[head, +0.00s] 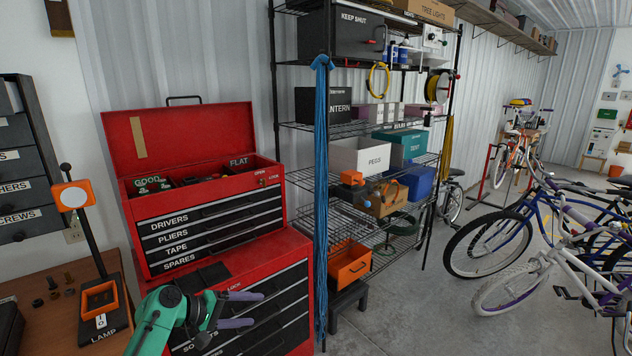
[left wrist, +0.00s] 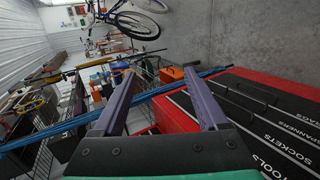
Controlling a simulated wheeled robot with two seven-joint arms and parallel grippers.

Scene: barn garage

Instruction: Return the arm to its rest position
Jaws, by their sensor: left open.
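My left gripper (head: 240,310) is in the lower left of the head view, in front of the red tool chest (head: 225,278). Its purple fingers point right and are apart with nothing between them. The left wrist view also shows the left gripper's two fingers (left wrist: 160,98) spread and empty, with the chest's labelled drawers (left wrist: 245,120) to their right. The green left arm (head: 152,325) comes up from the bottom edge. My right gripper is in neither view.
A wooden bench (head: 60,320) with a lamp stands at the left. A wire shelf (head: 350,235) holding bins stands right of the chest, with a blue hanging cord (head: 321,200) at its near post. Bicycles (head: 550,250) stand at the right. The concrete floor (head: 430,310) between is clear.

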